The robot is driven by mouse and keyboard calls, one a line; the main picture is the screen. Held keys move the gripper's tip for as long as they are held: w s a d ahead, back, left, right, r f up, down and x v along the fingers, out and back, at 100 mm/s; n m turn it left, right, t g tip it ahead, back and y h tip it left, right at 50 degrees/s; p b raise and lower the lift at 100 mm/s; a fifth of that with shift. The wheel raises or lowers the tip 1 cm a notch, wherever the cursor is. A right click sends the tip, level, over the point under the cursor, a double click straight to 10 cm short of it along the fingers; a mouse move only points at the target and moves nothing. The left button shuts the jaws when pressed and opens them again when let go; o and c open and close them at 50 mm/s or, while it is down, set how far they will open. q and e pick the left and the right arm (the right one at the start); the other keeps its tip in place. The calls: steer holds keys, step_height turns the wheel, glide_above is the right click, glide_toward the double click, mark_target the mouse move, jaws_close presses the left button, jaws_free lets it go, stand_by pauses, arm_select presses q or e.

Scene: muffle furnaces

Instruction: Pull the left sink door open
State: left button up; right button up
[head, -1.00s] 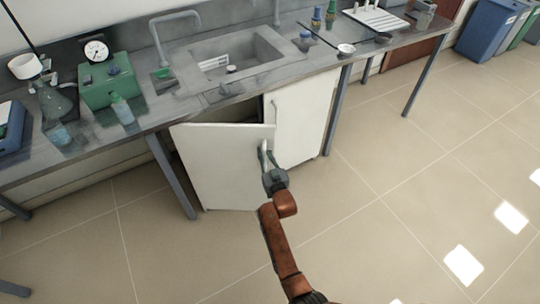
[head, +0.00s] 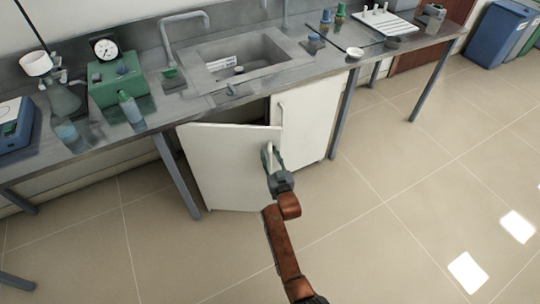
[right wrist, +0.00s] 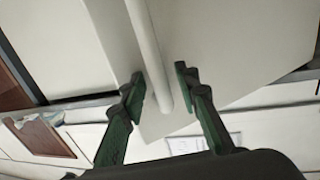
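The left sink door (head: 226,168) is a white panel under the sink, standing partly open with a dark gap behind its top edge. Its pale vertical bar handle (head: 267,156) is near the door's right edge. The handle also shows in the right wrist view (right wrist: 148,50). My right gripper (head: 271,157) is at this handle. In the right wrist view, its two green fingers (right wrist: 162,88) stand on either side of the bar, with narrow gaps, so it looks open around it. My left gripper is not in view.
The right sink door (head: 306,118) is shut beside it. A grey bench with a sink (head: 238,62) is above, carrying a green box with a dial (head: 115,82), bottles and a flask. A bench leg (head: 176,175) stands left of the door. The tiled floor in front is clear.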

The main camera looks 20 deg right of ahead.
mark_target(267, 131)
step_height(267, 131, up, 10)
steer(key=shift+f, duration=0.1)
steer(key=shift+c, duration=0.7)
